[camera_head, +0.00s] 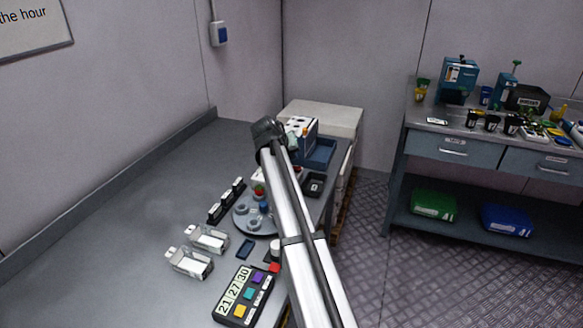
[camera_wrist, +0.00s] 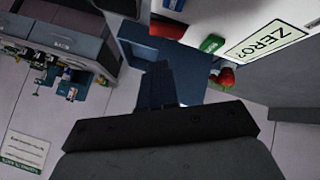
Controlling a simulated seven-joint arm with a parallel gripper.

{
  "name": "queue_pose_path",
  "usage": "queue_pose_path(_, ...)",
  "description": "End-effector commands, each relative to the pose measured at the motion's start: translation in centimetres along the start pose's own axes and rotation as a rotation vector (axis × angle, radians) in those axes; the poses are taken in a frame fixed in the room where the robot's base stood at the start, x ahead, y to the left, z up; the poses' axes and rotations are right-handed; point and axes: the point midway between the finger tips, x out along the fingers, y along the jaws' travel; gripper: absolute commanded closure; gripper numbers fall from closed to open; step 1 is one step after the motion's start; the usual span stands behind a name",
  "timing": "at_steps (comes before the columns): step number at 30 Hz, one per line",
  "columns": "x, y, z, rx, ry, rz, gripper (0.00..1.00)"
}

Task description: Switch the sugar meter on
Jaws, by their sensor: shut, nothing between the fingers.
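A white device, which looks like the sugar meter, shows in the wrist view with a pale display (camera_wrist: 268,38) reading "ZERO?". A green button or switch (camera_wrist: 212,43) sits on its white face, and a red rounded part (camera_wrist: 225,76) is close below. My gripper (camera_wrist: 160,75) is shut and empty; its dark fingers point toward a blue surface left of the green part, and I see no contact with that part. In the head view a white and blue box (camera_head: 303,126) stands at the bench's far end, beside my wrist. My arm hides part of that area and the fingertips.
A blue tray (camera_head: 321,153) and a small black tray (camera_head: 314,185) lie right of my arm. A round grey holder (camera_head: 240,222), clear boxes (camera_head: 190,263) and a number panel (camera_head: 240,294) are nearer. The bench's left side is clear. Another bench (camera_head: 423,139) stands right.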

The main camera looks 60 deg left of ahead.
Motion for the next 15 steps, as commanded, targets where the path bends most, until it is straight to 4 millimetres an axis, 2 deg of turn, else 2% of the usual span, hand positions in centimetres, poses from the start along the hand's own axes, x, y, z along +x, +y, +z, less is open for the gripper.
queue_pose_path(15, -2.6, 1.9, -1.9, 0.000, 0.000, 0.000, 1.00)
